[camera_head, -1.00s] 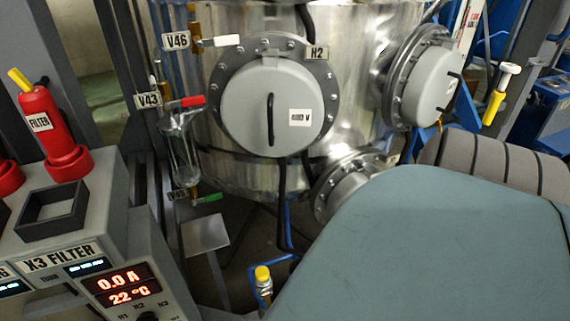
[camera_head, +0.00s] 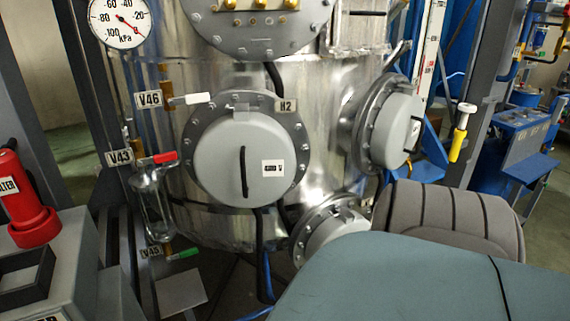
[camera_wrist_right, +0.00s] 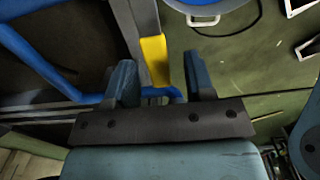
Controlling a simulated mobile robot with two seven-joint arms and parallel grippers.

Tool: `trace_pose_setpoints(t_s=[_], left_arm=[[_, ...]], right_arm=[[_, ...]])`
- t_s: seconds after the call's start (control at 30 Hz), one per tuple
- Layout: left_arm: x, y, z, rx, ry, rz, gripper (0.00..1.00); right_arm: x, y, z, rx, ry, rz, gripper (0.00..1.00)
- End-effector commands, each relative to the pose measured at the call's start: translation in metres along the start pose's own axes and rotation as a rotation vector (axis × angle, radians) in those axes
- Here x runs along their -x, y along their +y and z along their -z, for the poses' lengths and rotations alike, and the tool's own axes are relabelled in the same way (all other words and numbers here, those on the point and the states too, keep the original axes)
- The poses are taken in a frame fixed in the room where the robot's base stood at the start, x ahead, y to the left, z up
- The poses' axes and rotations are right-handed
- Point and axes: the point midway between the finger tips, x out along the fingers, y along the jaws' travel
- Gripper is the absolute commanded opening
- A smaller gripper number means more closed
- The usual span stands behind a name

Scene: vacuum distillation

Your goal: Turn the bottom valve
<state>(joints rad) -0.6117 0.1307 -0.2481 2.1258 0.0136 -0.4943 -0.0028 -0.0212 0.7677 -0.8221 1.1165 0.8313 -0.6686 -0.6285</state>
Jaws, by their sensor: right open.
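In the head view, a column of small valves stands left of the steel vessel (camera_head: 330,130). The lowest is valve V45, with a green handle (camera_head: 183,254) pointing right, below a glass vessel (camera_head: 152,205). Above it are valve V43's red handle (camera_head: 165,157) and valve V46's white handle (camera_head: 197,99). My right gripper (camera_wrist_right: 162,84) shows in the right wrist view, open and empty, its two blue-grey fingers apart. None of these valves shows in that view. My left gripper is not in view. My own teal arm link covers the lower right of the head view.
A grey round hatch (camera_head: 245,160) and a second hatch (camera_head: 390,130) project from the vessel. A red cylinder (camera_head: 22,200) stands on a grey console at left. In the wrist view, a yellow-ended post (camera_wrist_right: 155,60) appears beyond the fingers, with blue tubing nearby.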

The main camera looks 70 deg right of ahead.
Motion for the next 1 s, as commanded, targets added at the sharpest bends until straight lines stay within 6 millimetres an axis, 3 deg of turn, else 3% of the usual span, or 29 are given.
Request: trace_pose_setpoints(t_s=[0.13,0.27,0.7,1.0], left_arm=[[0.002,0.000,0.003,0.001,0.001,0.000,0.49],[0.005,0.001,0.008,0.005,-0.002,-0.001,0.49],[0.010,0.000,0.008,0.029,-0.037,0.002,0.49],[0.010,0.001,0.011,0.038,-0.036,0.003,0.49]], right_arm=[[0.006,0.001,0.000,-0.001,0.001,-0.001,0.49],[0.026,0.001,-0.001,0.002,0.000,-0.002,0.49],[0.119,0.000,-0.001,0.002,-0.001,0.000,0.49],[0.138,0.000,0.000,0.000,0.000,0.000,0.49]])
